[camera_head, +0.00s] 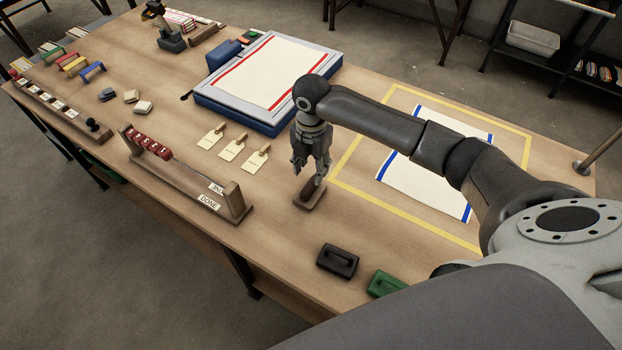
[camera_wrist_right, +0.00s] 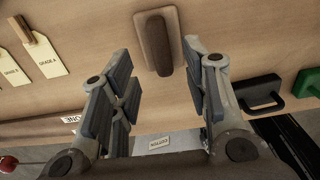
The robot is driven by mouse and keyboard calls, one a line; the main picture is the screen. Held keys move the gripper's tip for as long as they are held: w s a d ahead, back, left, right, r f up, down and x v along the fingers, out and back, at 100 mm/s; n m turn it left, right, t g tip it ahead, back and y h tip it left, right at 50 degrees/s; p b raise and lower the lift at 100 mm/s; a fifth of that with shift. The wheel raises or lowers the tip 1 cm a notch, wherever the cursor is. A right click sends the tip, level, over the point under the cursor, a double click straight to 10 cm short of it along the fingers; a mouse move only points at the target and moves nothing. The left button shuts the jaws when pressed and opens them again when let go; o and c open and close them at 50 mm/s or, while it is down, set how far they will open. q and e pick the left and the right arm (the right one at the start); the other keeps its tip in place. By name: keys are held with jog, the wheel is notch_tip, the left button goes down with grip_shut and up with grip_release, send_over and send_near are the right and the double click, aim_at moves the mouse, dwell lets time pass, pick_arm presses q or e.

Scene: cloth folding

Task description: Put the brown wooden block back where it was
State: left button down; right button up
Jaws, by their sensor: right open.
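The brown wooden block (camera_head: 309,196) stands on the tabletop near the table's middle, just left of the yellow-taped area. In the right wrist view it shows as a dark rounded bar (camera_wrist_right: 157,45) on a lighter tan base (camera_wrist_right: 172,14). My right gripper (camera_head: 310,171) is open and points down over the block. In the wrist view the bar appears between the two spread fingertips, with a gap on each side; I see no contact. My left gripper is not in view.
A black handled block (camera_head: 337,262) and a green one (camera_head: 386,284) lie near the front edge. Several grade tags (camera_head: 232,149) lie to the left, beside a bead rail (camera_head: 180,175). Behind is a blue framed board (camera_head: 240,118). A white cloth with blue stripes (camera_head: 412,182) lies within yellow tape (camera_head: 352,157).

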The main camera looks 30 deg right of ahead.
aim_at(311, 183)
jog(key=shift+r, duration=2.65)
